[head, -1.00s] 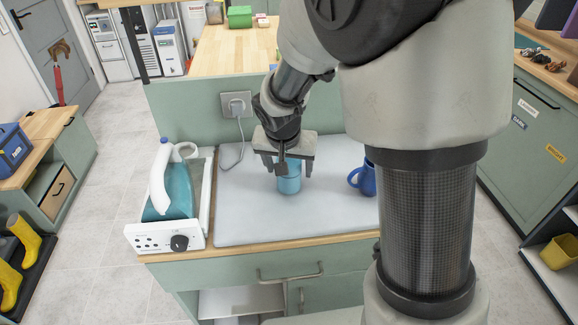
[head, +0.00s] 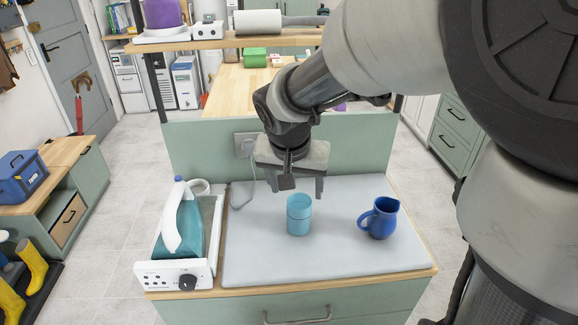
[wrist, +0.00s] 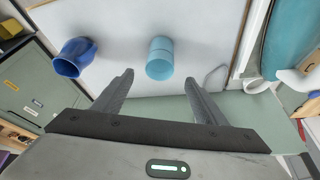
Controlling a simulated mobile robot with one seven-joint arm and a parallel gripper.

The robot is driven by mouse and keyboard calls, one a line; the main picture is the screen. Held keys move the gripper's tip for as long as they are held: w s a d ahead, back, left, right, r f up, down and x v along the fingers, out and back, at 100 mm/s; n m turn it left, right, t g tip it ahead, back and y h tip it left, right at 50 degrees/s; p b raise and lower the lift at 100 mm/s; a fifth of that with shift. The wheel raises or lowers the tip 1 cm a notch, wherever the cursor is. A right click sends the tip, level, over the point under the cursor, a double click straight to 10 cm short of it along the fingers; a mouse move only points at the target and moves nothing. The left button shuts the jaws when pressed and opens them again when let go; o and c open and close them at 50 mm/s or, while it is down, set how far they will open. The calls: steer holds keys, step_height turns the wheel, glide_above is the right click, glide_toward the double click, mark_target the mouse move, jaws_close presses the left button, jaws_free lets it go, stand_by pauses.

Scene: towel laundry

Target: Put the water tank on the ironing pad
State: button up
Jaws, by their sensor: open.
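A light blue cylinder (head: 299,214), which looks like the water tank, stands on the grey-white ironing pad (head: 258,250). It also shows in the wrist view (wrist: 160,58), beyond my fingers and clear of them. My gripper (head: 297,190) is open and empty, raised above and behind the cylinder. In the wrist view my gripper (wrist: 165,85) has its two fingers spread wide with nothing between them.
A dark blue jug (head: 379,218) stands on the pad to the right of the cylinder. A steam iron (head: 184,222) rests on its white station (head: 176,275) left of the pad. A green panel with a socket (head: 246,144) rises behind. The pad's front is clear.

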steer(key=s+d+r+n, duration=0.1)
steer(key=s+d+r, duration=0.2)
steer(key=s, duration=0.6)
steer(key=s+d+r+n+t+y, duration=0.1)
steer(key=s+d+r, duration=0.3)
steer(key=s, duration=0.6)
steer(key=shift+d+r+n, duration=0.15)
steer(key=shift+r+n, duration=0.25)
steer(key=shift+n, duration=0.4)
steer(key=shift+w, duration=0.1)
